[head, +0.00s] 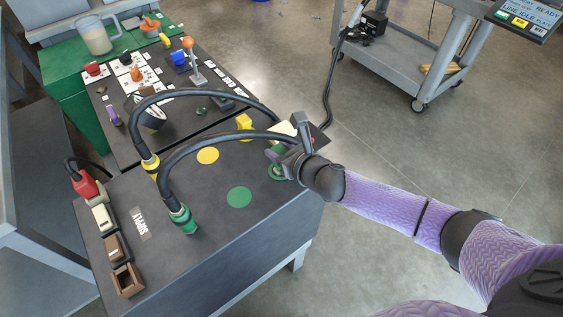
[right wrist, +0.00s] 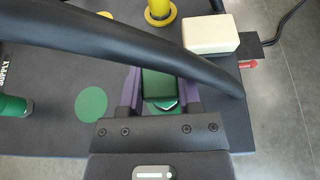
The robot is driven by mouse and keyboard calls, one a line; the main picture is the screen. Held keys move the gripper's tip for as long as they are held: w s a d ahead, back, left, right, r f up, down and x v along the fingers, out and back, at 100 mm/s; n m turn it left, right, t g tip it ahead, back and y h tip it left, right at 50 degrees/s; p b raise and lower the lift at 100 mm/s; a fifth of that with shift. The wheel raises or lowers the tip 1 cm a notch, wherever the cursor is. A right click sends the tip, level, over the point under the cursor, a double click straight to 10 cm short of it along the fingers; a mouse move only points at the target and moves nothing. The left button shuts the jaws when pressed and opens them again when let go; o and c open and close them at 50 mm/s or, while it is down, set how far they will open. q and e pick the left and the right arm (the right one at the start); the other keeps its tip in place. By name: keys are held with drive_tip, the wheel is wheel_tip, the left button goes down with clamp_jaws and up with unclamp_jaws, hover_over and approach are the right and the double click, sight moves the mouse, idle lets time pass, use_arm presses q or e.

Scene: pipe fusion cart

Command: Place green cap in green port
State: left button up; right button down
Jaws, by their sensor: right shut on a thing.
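My right gripper (head: 279,158) is over the right edge of the black cart top. In the right wrist view its purple fingers (right wrist: 164,92) are shut on a dark green piece (right wrist: 158,84), which looks like the green cap. The green port (head: 277,173) shows as a green ring just below the fingers, partly hidden by them. I cannot tell whether the cap touches the port. A flat green disc (head: 239,197) lies on the top to the left, and it also shows in the right wrist view (right wrist: 91,104). My left gripper is not in view.
A black hose (head: 205,138) rises from a green-collared fitting (head: 183,219) and arches close to my right gripper. A yellow port (head: 245,122) and a cream block (right wrist: 210,34) stand beyond the gripper. A second hose has a yellow collar (head: 151,163).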

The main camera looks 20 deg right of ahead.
wheel_tip(320, 180, down, 2)
drive_tip(key=shift+f+b, duration=0.25)
drive_tip(key=shift+b, duration=0.2)
drive_tip(key=shift+r, duration=0.2)
drive_tip(key=shift+f, duration=0.2)
drive_tip(key=shift+c, duration=1.5)
unclamp_jaws()
drive_tip(key=shift+r, duration=0.1)
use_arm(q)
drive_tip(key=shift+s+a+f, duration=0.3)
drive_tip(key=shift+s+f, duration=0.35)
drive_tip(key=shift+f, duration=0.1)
